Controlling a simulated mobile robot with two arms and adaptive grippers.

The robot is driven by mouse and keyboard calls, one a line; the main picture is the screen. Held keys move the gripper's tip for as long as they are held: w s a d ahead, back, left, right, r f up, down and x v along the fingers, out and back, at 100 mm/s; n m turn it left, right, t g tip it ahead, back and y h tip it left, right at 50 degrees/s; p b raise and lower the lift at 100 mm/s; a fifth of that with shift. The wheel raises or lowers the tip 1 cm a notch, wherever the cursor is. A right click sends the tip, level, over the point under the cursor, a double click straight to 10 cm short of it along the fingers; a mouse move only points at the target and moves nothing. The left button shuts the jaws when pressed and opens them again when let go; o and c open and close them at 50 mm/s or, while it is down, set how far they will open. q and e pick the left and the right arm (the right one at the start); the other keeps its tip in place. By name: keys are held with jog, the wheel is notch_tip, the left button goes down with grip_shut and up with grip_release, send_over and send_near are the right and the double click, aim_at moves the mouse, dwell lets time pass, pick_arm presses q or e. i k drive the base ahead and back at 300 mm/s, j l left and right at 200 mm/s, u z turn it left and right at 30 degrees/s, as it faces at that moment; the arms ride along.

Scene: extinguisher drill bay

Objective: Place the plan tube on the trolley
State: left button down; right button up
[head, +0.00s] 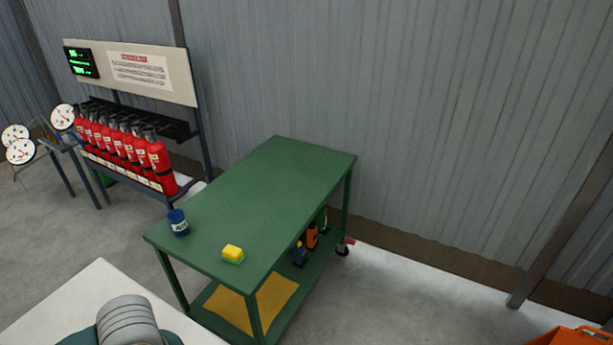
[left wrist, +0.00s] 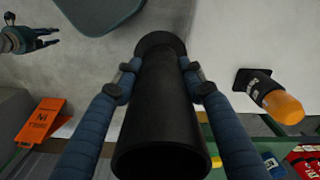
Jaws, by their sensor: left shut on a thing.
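The plan tube, a black cylinder (left wrist: 158,115), fills the middle of the left wrist view, with a wider rim at its far end. My left gripper (left wrist: 160,75) is shut on it, one blue-grey finger on each side. The trolley (head: 270,190) is green, with a flat top and a lower shelf, in the middle of the head view. The tube and my left gripper do not show in the head view. My right gripper (left wrist: 43,38) appears at the upper left of the left wrist view, its fingers apart and empty.
On the trolley top, a blue tin (head: 178,223) and a yellow-green sponge (head: 233,254) stand near the front edge; the rest is clear. Bottles (head: 311,236) and a yellow cloth (head: 262,302) are on the lower shelf. Red extinguishers (head: 128,150) stand behind left. An orange object (head: 575,336) is lower right.

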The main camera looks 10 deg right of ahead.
aim_at(277, 193)
jog(key=i+l+z, duration=0.1)
jog(key=i+l, duration=1.15)
jog(key=i+j, duration=0.2)
jog(key=i, duration=0.2)
jog(key=i+j, duration=0.25)
jog(key=i, duration=0.2)
jog(key=z, duration=0.05)
